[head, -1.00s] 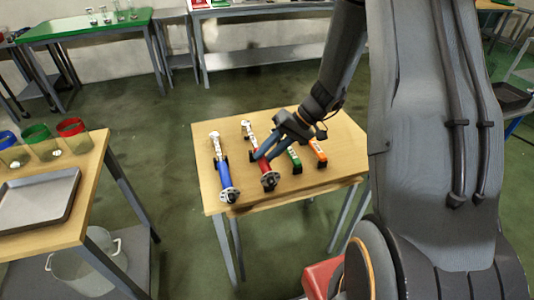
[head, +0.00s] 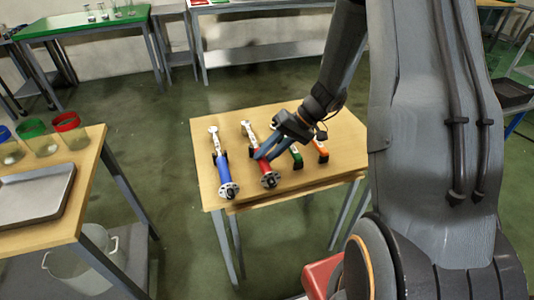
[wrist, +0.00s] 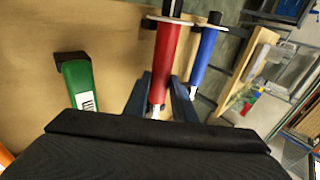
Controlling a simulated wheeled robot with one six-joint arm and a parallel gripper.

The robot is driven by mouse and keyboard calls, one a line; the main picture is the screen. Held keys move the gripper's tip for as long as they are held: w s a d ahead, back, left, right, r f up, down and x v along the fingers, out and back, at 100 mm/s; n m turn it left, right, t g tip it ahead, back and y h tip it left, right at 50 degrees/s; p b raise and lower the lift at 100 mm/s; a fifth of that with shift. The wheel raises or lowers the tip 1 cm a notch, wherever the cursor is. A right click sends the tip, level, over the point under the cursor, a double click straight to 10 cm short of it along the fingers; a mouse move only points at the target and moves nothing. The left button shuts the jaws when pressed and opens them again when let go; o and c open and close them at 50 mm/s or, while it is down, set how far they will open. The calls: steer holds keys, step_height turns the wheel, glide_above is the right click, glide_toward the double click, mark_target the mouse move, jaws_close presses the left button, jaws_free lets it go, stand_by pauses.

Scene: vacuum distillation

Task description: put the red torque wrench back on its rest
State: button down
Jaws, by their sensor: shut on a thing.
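The red torque wrench (head: 265,165) lies lengthwise over the wooden table, with its round end toward the front and its silver head (head: 248,131) toward the back. My gripper (head: 261,155) is shut on its red handle from above. In the wrist view the red handle (wrist: 167,60) runs between the two blue fingers (wrist: 160,95). A black rest block (head: 252,154) shows beside the wrench. I cannot tell whether the wrench touches its rest, as my gripper covers part of it.
A blue wrench (head: 223,170) lies close on the left, with black supports. A green-handled wrench (head: 297,158) and an orange one (head: 321,152) lie on the right. A side table (head: 60,230) with a tray and jars stands at left.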

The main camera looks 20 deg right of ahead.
steer(key=shift+f, duration=0.15)
steer(key=c, duration=1.4)
jaws_free()
steer(key=w+b+v, duration=0.1)
steer(key=b+v, duration=0.1)
steer(key=v, duration=0.6)
steer(key=s+a+r+h, duration=0.1)
steer(key=s+h, duration=0.1)
steer(key=s, duration=0.3)
steer(key=s+a+r+h, duration=0.1)
steer(key=s+a+h, duration=0.1)
steer(key=s, duration=0.4)
steer(key=s+a+r+h, duration=0.1)
steer(key=s+a+h, duration=0.1)
steer(key=s+h, duration=0.2)
steer(key=shift+s+a+r+g, duration=0.1)
steer(key=shift+s+g, duration=0.05)
steer(key=shift+s, duration=0.45)
steer(key=shift+s+a+r+g, duration=0.1)
steer(key=shift+s+g, duration=0.05)
steer(key=shift+s, duration=0.45)
